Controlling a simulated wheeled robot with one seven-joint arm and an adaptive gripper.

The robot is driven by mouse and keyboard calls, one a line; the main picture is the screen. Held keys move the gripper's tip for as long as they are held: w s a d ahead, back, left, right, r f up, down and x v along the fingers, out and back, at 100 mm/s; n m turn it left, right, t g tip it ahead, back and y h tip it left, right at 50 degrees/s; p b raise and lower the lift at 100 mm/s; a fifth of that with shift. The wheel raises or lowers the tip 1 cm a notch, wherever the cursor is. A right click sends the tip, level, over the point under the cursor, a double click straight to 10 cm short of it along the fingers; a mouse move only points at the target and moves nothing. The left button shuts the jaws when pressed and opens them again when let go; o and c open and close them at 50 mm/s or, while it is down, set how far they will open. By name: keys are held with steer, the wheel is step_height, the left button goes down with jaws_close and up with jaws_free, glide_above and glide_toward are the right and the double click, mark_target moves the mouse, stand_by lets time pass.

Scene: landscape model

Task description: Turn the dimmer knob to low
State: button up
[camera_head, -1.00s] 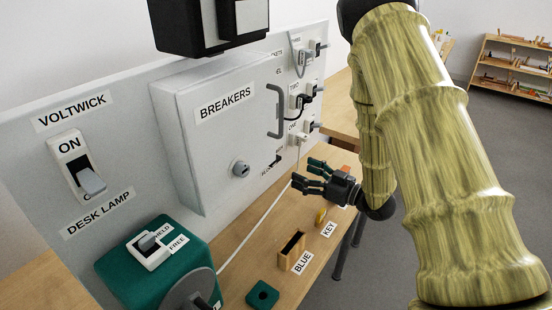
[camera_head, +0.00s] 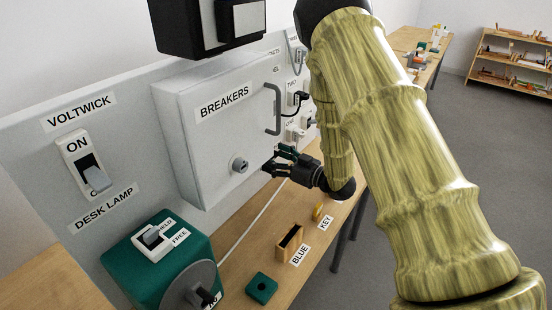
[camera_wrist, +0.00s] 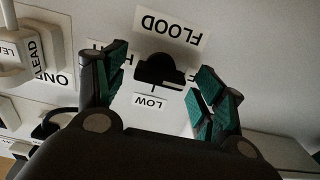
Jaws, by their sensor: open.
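The dimmer knob (camera_wrist: 158,70) is black and shows in the wrist view, upside down, under a FLOOD label (camera_wrist: 171,30). A LOW label (camera_wrist: 148,101) sits on its other side, and a partly hidden label starting with H is beside it. My gripper (camera_wrist: 163,62) is open, with one finger on each side of the knob in the picture. I cannot tell whether the fingers touch it. In the head view my gripper (camera_head: 275,163) is close to the panel, just right of the breaker box; the knob is hidden there.
The breaker box (camera_head: 205,135) with its grey handle (camera_head: 273,108) juts out close to my gripper's left. Plugs and cords (camera_head: 297,100) are above it. The bench (camera_head: 240,262) holds a blue-labelled slot block (camera_head: 289,243), a green block (camera_head: 262,288) and a teal crank box (camera_head: 150,268).

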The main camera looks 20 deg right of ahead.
steer(key=c, duration=1)
steer(key=m+p, duration=0.2)
steer(key=m, duration=0.1)
steer(key=shift+r+m, duration=0.15)
steer(key=shift+m, duration=0.15)
steer(key=m+p, duration=0.1)
steer(key=m, duration=0.4)
steer(key=shift+d+p, duration=0.1)
steer(key=shift+p, duration=0.2)
steer(key=m, duration=0.5)
steer(key=shift+w+p, duration=0.1)
steer(key=shift+p, duration=0.25)
steer(key=shift+m, duration=2.1)
